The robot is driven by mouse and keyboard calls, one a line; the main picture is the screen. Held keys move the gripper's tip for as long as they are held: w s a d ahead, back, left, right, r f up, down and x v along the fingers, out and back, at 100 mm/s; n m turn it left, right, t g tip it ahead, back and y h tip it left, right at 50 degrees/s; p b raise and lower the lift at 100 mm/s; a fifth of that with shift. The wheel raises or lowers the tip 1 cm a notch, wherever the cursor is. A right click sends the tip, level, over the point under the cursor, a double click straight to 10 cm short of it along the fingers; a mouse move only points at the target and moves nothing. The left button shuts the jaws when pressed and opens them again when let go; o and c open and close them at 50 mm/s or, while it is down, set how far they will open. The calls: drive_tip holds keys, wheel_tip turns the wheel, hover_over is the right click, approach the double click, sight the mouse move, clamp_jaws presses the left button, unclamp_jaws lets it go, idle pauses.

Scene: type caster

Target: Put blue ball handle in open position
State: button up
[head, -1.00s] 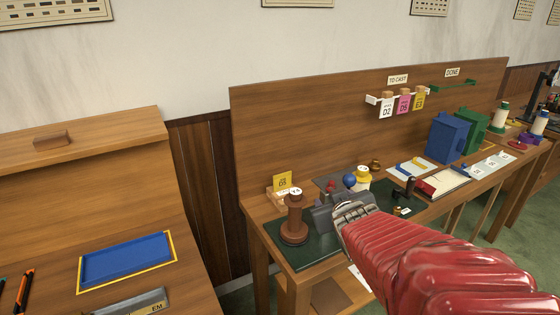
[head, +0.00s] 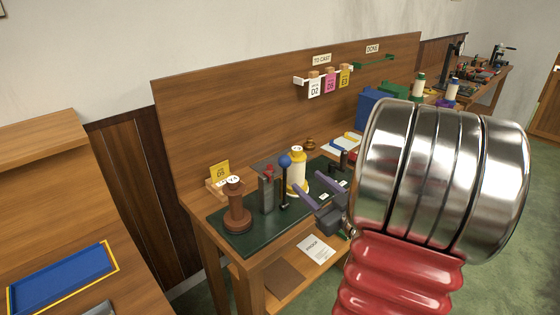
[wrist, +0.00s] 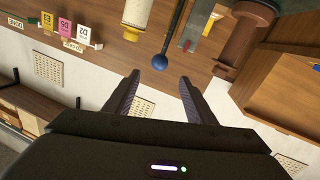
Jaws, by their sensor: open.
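The blue ball (head: 285,161) tops a dark, upright handle rod (head: 284,190) on the green mat (head: 252,240). A grey block with a red part (head: 267,188) stands just left of it. My gripper (head: 313,179) is open and empty, right of and in front of the handle, with its fingers pointing toward it. In the wrist view, which is turned over, the blue ball (wrist: 160,62) appears just beyond the gap between my fingertips (wrist: 160,78). The ball and the fingers look apart.
A brown spool (head: 237,208) stands left on the mat, and a white and yellow bottle (head: 297,172) stands close behind the handle. A black-handled tool (head: 343,160) is to the right. Cards (head: 330,84) hang on the back board.

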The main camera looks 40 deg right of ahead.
sight(288, 165)
drive_tip(key=shift+w, duration=0.1)
idle(0.3)
drive_tip(key=w, duration=0.4)
drive_tip(key=w+d, duration=0.1)
drive_tip(key=w, duration=0.4)
drive_tip(key=w+d, duration=0.1)
drive_tip(key=w, duration=0.3)
drive_tip(key=shift+w+d, duration=0.15)
drive_tip(key=shift+w, duration=0.1)
drive_tip(key=shift+c, duration=0.3)
clamp_jaws()
drive_tip(key=shift+d, duration=0.15)
